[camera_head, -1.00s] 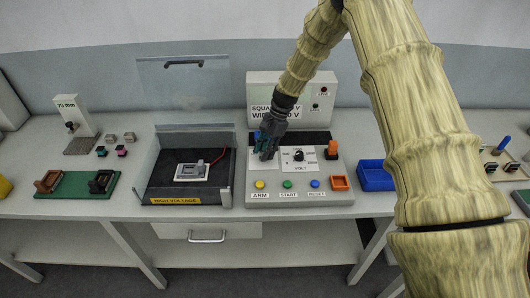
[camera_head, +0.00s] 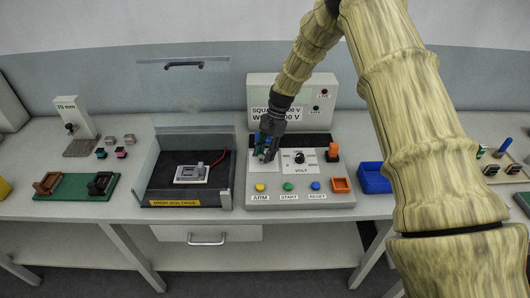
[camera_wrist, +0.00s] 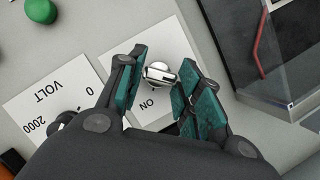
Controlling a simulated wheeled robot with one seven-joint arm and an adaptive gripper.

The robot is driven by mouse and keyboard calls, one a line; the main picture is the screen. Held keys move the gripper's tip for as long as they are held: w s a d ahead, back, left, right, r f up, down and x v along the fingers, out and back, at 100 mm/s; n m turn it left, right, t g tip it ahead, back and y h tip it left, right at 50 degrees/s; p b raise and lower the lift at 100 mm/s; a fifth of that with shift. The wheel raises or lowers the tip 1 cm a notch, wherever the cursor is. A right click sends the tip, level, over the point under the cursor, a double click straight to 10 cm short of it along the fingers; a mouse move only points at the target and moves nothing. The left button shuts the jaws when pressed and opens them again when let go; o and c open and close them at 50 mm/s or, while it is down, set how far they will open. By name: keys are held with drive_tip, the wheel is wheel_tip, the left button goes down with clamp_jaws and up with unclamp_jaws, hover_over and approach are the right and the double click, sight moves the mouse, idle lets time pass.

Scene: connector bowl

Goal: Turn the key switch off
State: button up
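The key switch (camera_wrist: 160,73) is a small silver key-like knob on a white label plate, seen in the wrist view. The word ON shows upside down beside it on the plate. My gripper (camera_wrist: 164,77) has its two teal-padded fingers apart, one on each side of the knob, with the tips close to it. Whether either pad touches the knob I cannot tell. In the head view my gripper (camera_head: 263,154) is over the left part of the grey control console (camera_head: 310,199) and mostly hides the switch.
The voltage dial (camera_head: 299,157) is right of the switch, with an orange-topped switch (camera_head: 333,151) beyond. Yellow (camera_head: 260,187), green (camera_head: 288,186) and blue (camera_head: 315,186) buttons line the front. The clear-walled high-voltage box (camera_head: 160,199) stands close on the left, a blue bin (camera_head: 374,178) on the right.

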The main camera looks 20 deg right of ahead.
drive_tip(key=o, duration=0.3)
drive_tip(key=v, duration=1.2)
idle(0.3)
